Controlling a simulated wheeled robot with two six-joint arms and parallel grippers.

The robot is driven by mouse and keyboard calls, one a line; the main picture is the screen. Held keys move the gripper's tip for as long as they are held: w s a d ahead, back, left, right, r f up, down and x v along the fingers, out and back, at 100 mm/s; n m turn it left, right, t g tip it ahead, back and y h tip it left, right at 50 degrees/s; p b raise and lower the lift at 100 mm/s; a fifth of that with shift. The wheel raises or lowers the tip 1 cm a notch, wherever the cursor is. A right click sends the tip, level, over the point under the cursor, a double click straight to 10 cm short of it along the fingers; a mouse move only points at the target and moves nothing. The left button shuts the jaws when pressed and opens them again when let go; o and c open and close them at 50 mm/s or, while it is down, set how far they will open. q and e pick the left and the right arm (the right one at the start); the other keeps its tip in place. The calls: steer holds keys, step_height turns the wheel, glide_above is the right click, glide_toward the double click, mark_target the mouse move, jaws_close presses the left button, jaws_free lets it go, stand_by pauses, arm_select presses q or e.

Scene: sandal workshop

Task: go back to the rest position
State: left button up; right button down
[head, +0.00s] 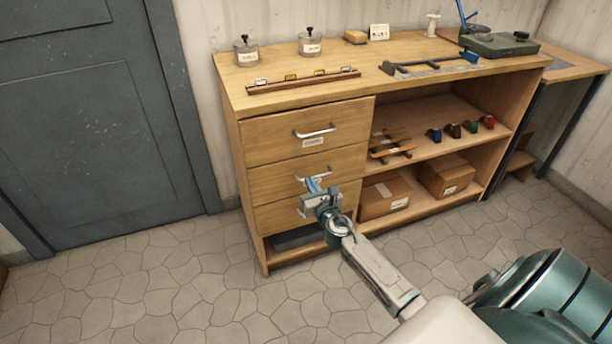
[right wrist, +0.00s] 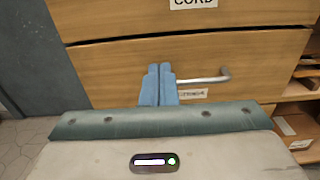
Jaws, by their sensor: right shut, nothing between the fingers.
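My right gripper (head: 314,184) reaches toward the front of the wooden drawer cabinet (head: 262,192). Its blue fingers (right wrist: 158,85) are together and hold nothing. In the head view they appear in front of the middle drawer, near its silver handle (head: 322,174). In the right wrist view the fingertips are just left of a silver handle (right wrist: 205,79); whether they touch it I cannot tell. All the drawers look shut. My left gripper is not in view.
The cabinet top holds two lidded jars (head: 246,50), a wooden rack (head: 303,81) and tools. Open shelves (head: 440,150) on the right hold cardboard boxes (head: 385,195) and small coloured items. A grey door (head: 90,120) is on the left. The tiled floor (head: 150,290) in front is clear.

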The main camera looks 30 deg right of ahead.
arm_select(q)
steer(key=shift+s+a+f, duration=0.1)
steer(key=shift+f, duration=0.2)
arm_select(e)
steer(key=v, duration=0.4)
steer(key=shift+s+a+r, duration=0.15)
steer(key=shift+s+a, duration=0.05)
steer(key=shift+s, duration=0.15)
